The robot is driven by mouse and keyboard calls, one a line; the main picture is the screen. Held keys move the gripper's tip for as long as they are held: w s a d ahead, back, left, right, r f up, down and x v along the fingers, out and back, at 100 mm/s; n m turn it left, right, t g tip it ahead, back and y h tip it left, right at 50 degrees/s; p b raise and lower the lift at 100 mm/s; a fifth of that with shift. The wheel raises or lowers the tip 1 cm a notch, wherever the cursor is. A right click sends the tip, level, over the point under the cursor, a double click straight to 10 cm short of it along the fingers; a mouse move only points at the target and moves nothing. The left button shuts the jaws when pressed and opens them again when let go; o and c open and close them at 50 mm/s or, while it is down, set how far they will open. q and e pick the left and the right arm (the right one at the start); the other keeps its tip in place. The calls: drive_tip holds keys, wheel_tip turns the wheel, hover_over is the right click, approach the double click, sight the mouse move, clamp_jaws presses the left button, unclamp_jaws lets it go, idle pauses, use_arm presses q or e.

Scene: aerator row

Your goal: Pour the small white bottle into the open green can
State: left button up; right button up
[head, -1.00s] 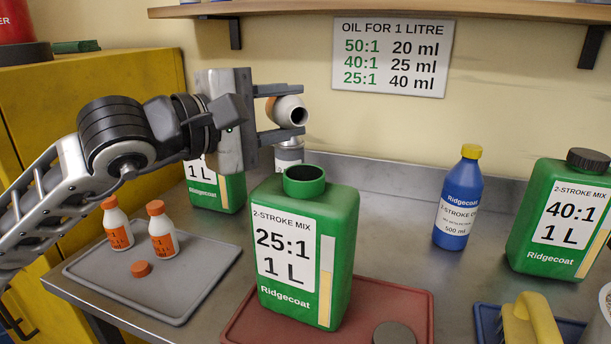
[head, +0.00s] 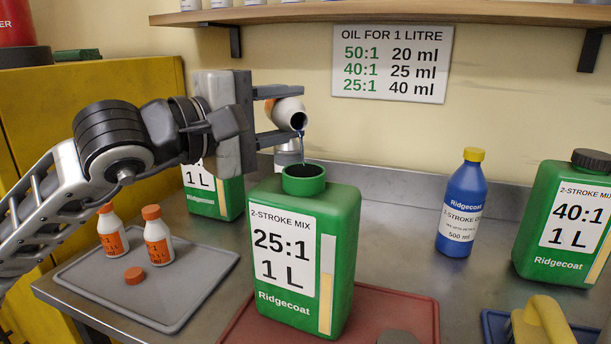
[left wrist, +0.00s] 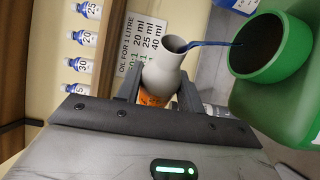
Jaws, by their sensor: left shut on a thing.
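My left gripper (head: 281,114) is shut on the small white bottle (head: 288,113), which has an orange label. The bottle is tipped, its open mouth above and slightly left of the neck of the open green can (head: 304,243) marked 25:1. A thin dark blue stream runs from the mouth down toward the can's opening. In the left wrist view the bottle (left wrist: 167,68) pours this stream toward the open neck of the can (left wrist: 303,63). The can stands upright with no cap on. My right gripper is not in view.
The can stands on a red tray (head: 235,333). A grey tray (head: 205,290) at left holds two small white bottles with orange caps (head: 158,240) and a loose orange cap (head: 134,275). Behind stands another green can (head: 229,203). A blue bottle (head: 461,205) and a capped 40:1 can (head: 560,220) stand right.

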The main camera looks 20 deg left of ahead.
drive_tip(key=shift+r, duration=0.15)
use_arm(q)
drive_tip(key=shift+r+b, duration=0.2)
drive_tip(key=shift+b, duration=0.15)
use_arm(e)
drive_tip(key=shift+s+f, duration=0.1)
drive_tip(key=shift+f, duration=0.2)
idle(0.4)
use_arm(q)
drive_tip(key=shift+r+m+h+b, duration=0.3)
drive_tip(key=shift+m+b, duration=0.25)
drive_tip(key=shift+m, duration=0.15)
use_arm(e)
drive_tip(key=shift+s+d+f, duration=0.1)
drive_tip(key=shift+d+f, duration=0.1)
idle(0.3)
use_arm(q)
drive_tip(key=shift+t, duration=0.3)
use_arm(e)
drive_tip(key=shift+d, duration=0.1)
